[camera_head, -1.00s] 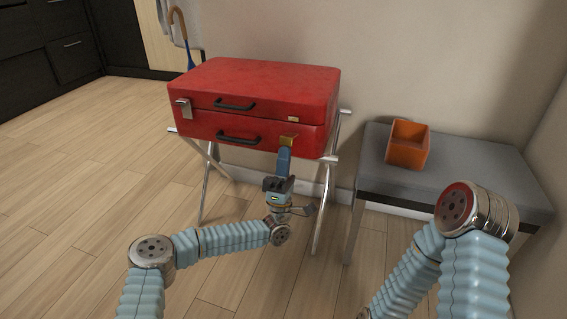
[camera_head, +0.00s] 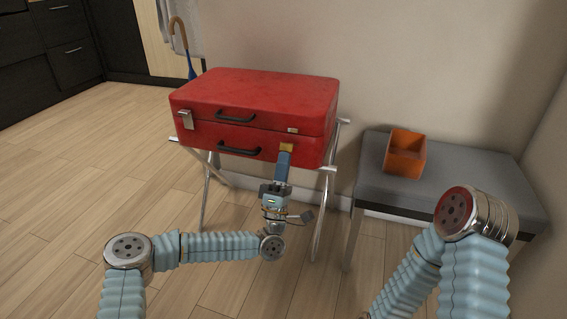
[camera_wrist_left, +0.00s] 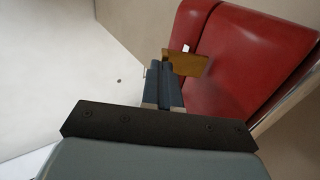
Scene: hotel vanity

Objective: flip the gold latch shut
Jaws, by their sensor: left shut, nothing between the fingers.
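A red suitcase (camera_head: 250,92) lies closed on a metal folding rack. The gold latch (camera_head: 287,147) is on the lower half of its front, toward the right, below a small pale catch (camera_head: 293,130) on the lid. The latch stands folded down, apart from the catch. In the left wrist view the gold latch (camera_wrist_left: 186,64) is a flat plate just beyond the fingertips. My left gripper (camera_head: 285,157) is shut and empty, its tips at or just under the latch; I cannot tell whether they touch. My right gripper is out of view.
A silver latch (camera_head: 186,119) sits at the suitcase's front left, with black handles between. The rack legs (camera_head: 328,205) stand below. A grey bench (camera_head: 455,190) with an orange box (camera_head: 405,154) is to the right. The floor at left is clear.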

